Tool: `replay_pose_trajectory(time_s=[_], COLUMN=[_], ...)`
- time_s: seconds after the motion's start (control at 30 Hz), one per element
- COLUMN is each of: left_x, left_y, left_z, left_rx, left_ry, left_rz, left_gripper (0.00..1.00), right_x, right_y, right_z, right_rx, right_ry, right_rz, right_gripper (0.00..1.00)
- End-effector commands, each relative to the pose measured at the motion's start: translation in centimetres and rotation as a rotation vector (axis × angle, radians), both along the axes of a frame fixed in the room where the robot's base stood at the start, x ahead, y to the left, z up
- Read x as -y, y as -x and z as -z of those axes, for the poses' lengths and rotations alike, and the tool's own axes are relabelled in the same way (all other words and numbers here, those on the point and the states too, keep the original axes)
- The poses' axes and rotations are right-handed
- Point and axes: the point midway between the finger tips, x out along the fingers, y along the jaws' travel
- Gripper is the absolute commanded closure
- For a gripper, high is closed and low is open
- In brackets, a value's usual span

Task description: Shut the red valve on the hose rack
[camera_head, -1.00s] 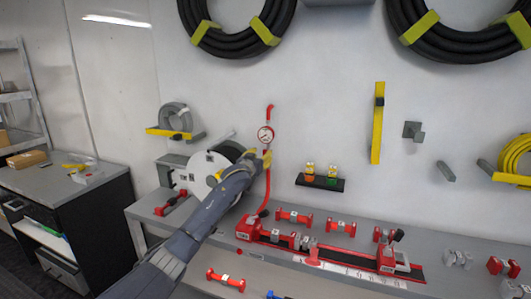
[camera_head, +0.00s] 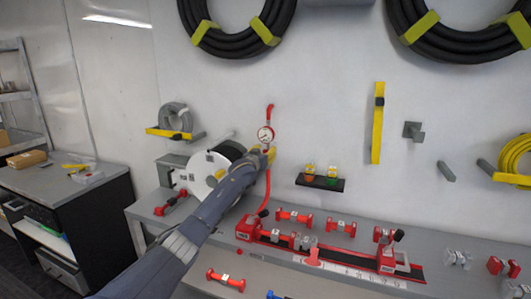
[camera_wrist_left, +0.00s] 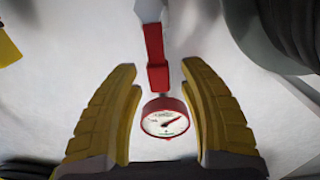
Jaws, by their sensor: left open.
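My left gripper (camera_head: 267,153) is at the red pipe on the wall, just below a round white gauge with a red rim (camera_head: 265,134). In the left wrist view the gripper (camera_wrist_left: 158,70) is open, its yellow fingers spread on either side of the gauge (camera_wrist_left: 165,121), with clear gaps. A red pipe-like part (camera_wrist_left: 155,45) runs up from the gauge between the fingertips to a pale fitting. I cannot clearly make out a separate valve handle; the gripper covers part of the pipe in the head view. The red hose (camera_head: 266,190) continues down to the bench. My right gripper is not in view.
A hose reel (camera_head: 203,168) stands left of the pipe, close to my forearm. Black hose coils (camera_head: 238,25) hang above. The bench (camera_head: 345,212) holds several red fittings.

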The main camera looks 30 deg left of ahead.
Motion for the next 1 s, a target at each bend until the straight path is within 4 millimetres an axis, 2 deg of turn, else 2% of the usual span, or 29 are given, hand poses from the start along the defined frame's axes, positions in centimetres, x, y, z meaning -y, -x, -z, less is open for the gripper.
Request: replay_pose_trajectory(time_s=[0.07,0.4,0.8,1.0], left_x=[0.01,0.00,0.04,0.48], left_y=[0.00,0.01,-0.01,-0.10], left_z=[0.00,0.00,-0.04,-0.04], left_rx=[0.000,0.000,-0.001,-0.012], left_ry=[0.000,0.000,-0.005,-0.062], left_rz=[0.000,0.000,0.000,0.000], left_gripper=[0.61,1.00,1.00,1.00], right_x=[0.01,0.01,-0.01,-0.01], right_y=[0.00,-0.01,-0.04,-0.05], right_z=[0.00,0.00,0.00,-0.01], right_rx=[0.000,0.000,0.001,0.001], right_ry=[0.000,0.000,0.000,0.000], right_rz=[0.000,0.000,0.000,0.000], right_gripper=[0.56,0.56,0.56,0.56])
